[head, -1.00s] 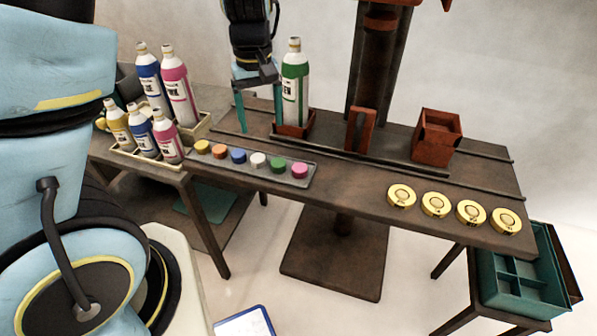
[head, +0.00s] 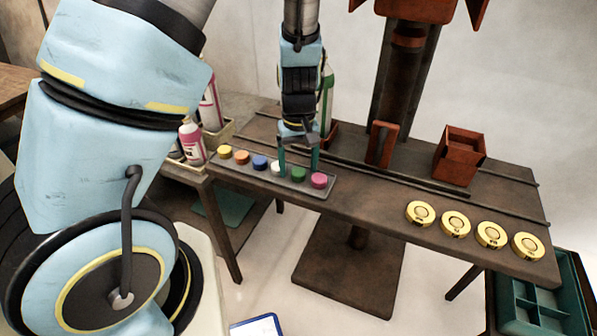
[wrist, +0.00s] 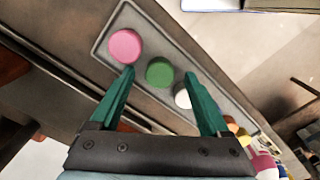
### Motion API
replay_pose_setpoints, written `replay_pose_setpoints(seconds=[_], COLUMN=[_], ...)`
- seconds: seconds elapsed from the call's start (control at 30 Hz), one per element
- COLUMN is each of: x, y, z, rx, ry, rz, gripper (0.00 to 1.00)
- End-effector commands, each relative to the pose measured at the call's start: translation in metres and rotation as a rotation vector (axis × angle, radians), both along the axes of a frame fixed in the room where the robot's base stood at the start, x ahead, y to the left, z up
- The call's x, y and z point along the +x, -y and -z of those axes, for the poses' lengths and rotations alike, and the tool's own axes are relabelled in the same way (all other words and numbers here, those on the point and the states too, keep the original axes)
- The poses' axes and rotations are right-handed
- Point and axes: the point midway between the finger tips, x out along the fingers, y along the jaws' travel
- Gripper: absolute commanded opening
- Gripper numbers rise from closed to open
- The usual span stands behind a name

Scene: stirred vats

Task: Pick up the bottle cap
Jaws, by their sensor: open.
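Several coloured bottle caps sit in a row on a grey tray (head: 235,171). In the head view they run from a yellow cap (head: 225,152) and an orange cap (head: 241,157) to a blue cap (head: 260,162), a white cap (head: 277,168), a green cap (head: 298,174) and a pink cap (head: 319,180). My gripper (head: 298,168) is open and empty over the right part of the tray. In the wrist view the green cap (wrist: 159,71) lies between and beyond the teal fingertips, the pink cap (wrist: 125,46) by the left finger and the white cap (wrist: 183,97) by the right.
A green bottle (head: 327,90) stands behind my gripper, mostly hidden. Pink-labelled bottles (head: 192,142) stand in a crate at left, partly behind my arm. Several yellow discs (head: 420,213) line the table's front right. A red box (head: 459,155) stands behind them.

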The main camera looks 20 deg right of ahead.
Motion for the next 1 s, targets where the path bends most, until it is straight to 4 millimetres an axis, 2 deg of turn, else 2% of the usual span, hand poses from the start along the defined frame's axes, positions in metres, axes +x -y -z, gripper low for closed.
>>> replay_pose_setpoints(seconds=[0.1, 0.33, 1.0], x=[-0.0003, 0.0000, 0.0000], y=[-0.0002, 0.0002, 0.0001], z=[0.0083, 0.0090, 0.0088], rx=[0.000, -0.001, -0.001], ry=[-0.001, 0.000, 0.000], rz=[-0.002, -0.001, -0.001], gripper=[0.80, 0.79, 0.04])
